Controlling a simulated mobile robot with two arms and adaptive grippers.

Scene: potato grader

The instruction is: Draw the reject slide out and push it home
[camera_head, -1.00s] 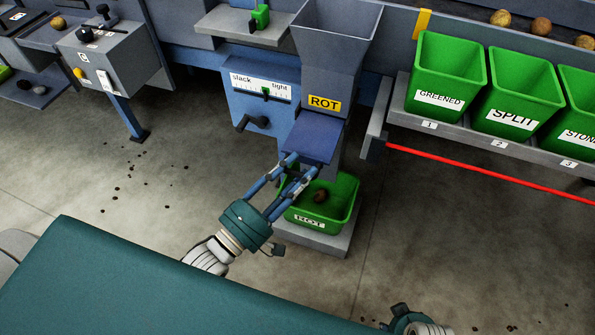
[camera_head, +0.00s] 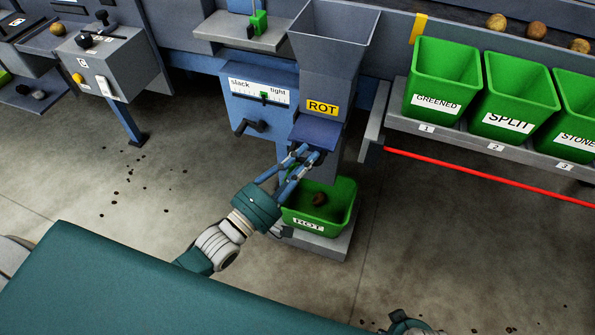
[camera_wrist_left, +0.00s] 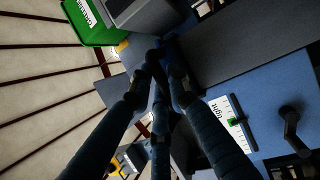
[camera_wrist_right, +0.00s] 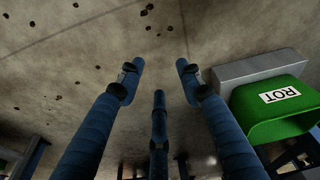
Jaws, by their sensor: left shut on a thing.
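The reject slide (camera_head: 317,131) is a dark blue plate under the grey ROT chute (camera_head: 333,72). A short length of it sticks out toward me. My left gripper (camera_head: 304,155) is shut on the slide's front edge from below left. In the left wrist view its fingers (camera_wrist_left: 160,68) come together in dark shadow, so the grasped edge is not clear. My right gripper shows partly at the bottom edge of the head view (camera_head: 405,323). In the right wrist view its fingers (camera_wrist_right: 160,66) are spread, with nothing between them.
A green ROT bin (camera_head: 340,212) with a dark potato (camera_head: 319,199) stands on a grey base below the slide. A crank (camera_head: 248,127) and slack/tight scale (camera_head: 262,93) are left. Green bins (camera_head: 440,75) sit on a shelf at right, above a red line (camera_head: 480,175).

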